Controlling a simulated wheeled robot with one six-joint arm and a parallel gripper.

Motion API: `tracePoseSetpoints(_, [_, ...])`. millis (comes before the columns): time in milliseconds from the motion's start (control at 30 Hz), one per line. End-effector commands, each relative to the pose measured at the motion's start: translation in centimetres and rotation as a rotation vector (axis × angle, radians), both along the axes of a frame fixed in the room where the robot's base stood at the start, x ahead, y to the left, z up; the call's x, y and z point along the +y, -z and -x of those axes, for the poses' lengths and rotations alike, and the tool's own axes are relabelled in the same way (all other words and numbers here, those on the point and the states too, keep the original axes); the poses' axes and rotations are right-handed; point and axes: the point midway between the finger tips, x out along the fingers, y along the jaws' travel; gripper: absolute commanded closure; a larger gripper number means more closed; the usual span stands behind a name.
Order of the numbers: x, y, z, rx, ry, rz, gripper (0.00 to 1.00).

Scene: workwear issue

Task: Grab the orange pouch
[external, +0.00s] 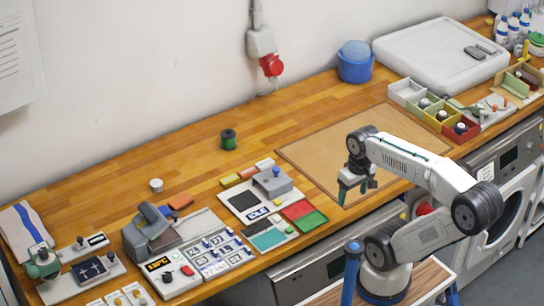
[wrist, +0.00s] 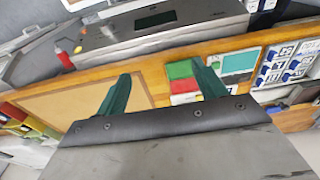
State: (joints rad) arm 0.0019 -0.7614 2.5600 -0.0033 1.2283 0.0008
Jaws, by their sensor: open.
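A flat orange item that looks like the orange pouch (external: 180,202) lies on the wooden worktop in the external view, behind the grey press-like device. I cannot make it out in the wrist view. My gripper (external: 354,190) hangs over the front edge of the worktop, well to the right of the pouch. Its two green fingers are spread apart and empty, as the wrist view (wrist: 160,78) also shows.
A grey press-like device (external: 150,238) stands in front of the pouch, with number tiles (external: 215,257) beside it. A small white cup (external: 156,185) is just left of the pouch. A green spool (external: 228,139) stands farther back. The brown mat (external: 330,150) is clear.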

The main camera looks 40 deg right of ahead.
Motion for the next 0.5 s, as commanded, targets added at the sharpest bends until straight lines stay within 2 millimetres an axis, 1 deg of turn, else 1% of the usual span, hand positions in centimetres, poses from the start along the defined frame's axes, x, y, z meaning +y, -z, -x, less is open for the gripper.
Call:
tracePoseSetpoints(267, [0.1,-0.1,-0.2,0.004,0.005,-0.008,0.29])
tracePoseSetpoints(367, [0.9,-0.5,-1.4,0.025,0.032,-0.043,0.29])
tracePoseSetpoints(467, [2.4,-1.3,-3.7,0.065,0.091,-0.113,0.29])
tracePoseSetpoints(500, [3.1,-1.7,-5.0,0.086,0.121,-0.148,0.29])
